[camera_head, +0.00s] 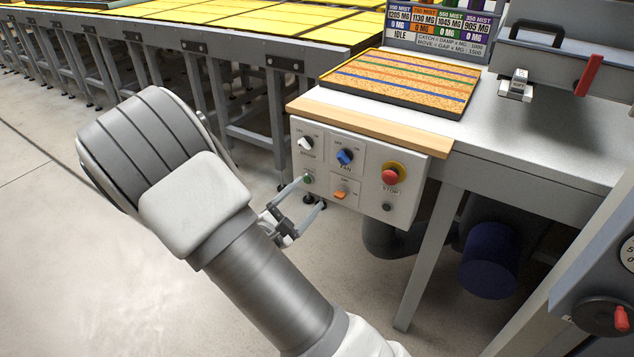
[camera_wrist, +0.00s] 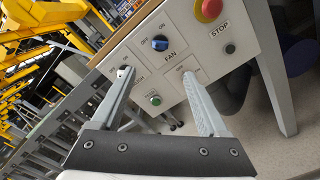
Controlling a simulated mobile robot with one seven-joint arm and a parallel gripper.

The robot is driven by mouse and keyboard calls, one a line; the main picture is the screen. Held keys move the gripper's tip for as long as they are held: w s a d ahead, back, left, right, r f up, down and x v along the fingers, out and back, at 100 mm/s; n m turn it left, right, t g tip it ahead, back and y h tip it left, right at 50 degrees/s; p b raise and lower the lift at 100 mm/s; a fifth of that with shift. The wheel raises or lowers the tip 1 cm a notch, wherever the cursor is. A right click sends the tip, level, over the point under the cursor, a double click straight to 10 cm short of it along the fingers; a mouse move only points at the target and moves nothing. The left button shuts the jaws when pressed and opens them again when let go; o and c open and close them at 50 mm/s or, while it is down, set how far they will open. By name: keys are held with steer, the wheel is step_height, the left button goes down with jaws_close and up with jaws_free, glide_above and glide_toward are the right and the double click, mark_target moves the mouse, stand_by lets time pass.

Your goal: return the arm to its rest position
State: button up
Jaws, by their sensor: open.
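My gripper (camera_head: 312,193) is open and empty in front of the lower part of a grey control box (camera_head: 364,200). In the wrist view my gripper (camera_wrist: 158,72) has its two fingers spread wide, pointing at the panel. Between and beside the fingers show the blue FAN knob (camera_wrist: 160,43), a green button (camera_wrist: 155,100) and a red STOP button (camera_wrist: 209,9). In the head view an orange switch (camera_head: 341,194) sits right of the fingertips. I cannot tell whether a fingertip touches the panel.
A workbench (camera_head: 500,150) with a striped tray (camera_head: 402,82) stands above the box. A conveyor (camera_head: 205,45) with yellow panels runs at the back left. A bench leg (camera_head: 428,260) and a dark blue cylinder (camera_head: 488,262) are at lower right. The floor (camera_head: 60,270) at left is clear.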

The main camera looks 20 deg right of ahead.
steer(key=shift+s+a, duration=0.4)
steer(key=shift+a, duration=0.1)
steer(key=s+d+r+m+g, duration=0.5)
steer(key=s+d+m+g, duration=0.25)
steer(key=s, duration=0.25)
steer(key=s+a+r+m+g+y, duration=0.3)
steer(key=s+m+y, duration=0.3)
steer(key=s+y, duration=0.25)
steer(key=s+a+r+m+t+y, duration=0.3)
steer(key=s+a+r+t+y, duration=0.2)
steer(key=a+r+y, duration=0.15)
step_height(320, 180, up, 16)
steer(key=a+p, duration=0.1)
steer(key=p, duration=1.4)
steer(key=shift+w+h, duration=0.25)
steer(key=shift+h, duration=0.15)
